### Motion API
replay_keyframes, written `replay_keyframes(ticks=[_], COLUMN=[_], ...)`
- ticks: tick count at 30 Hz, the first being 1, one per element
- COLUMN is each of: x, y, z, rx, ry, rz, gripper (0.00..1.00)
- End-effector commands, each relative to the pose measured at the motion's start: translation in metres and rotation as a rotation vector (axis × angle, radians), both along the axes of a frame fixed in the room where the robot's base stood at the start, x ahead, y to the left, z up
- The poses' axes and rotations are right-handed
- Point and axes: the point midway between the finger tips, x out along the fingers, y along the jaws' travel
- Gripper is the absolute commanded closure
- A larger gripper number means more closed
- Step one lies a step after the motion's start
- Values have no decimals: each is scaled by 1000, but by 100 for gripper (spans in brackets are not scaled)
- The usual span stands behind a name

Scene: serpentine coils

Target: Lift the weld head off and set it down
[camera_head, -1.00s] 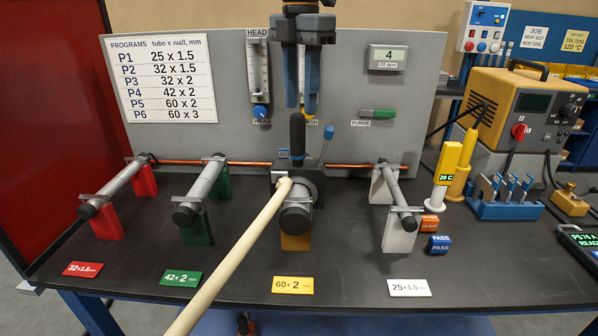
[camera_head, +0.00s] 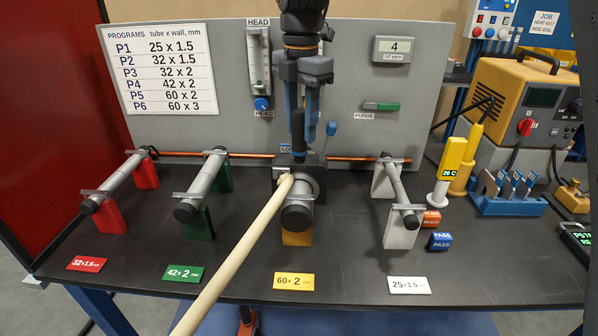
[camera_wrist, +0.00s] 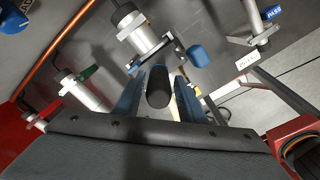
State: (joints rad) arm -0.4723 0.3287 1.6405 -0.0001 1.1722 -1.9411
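The weld head (camera_head: 319,176) is a dark body around the rear of the grey 60 x 2 tube (camera_head: 298,215) at mid bench. Its upright black handle (camera_head: 298,130) rises from the top, with a blue lever (camera_head: 330,128) at the right. My gripper (camera_head: 303,130) points down with its blue fingers at either side of the handle. In the wrist view, the round handle end (camera_wrist: 158,88) lies between the fingers (camera_wrist: 160,100), with narrow gaps on both sides. The gripper looks open. A long pale rod (camera_head: 235,252) partly hides the weld head's front.
Other tubes stand on red (camera_head: 110,217), green (camera_head: 197,222) and white (camera_head: 400,232) supports. A copper pipe (camera_head: 350,157) runs behind them, before the grey panel (camera_head: 400,85). The orange machine (camera_head: 520,100) is at right. The front bench strip (camera_head: 345,275) has clear patches between labels.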

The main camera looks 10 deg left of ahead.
Motion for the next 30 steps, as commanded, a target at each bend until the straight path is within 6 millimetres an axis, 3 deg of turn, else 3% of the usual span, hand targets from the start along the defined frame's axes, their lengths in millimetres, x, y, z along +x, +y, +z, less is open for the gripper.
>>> replay_keyframes(ticks=[7, 15, 17, 22, 30], x=[-1, 0, 0, 0, 0], y=[1, 1, 1, 1, 1], z=[-31, -35, -35, -35, -35], rx=[-1, 0, 0, 0, 0], ry=[2, 0, 0, 0, 0], rz=[0, 0, 0, 0, 0], gripper=[64, 64, 70, 99, 100])
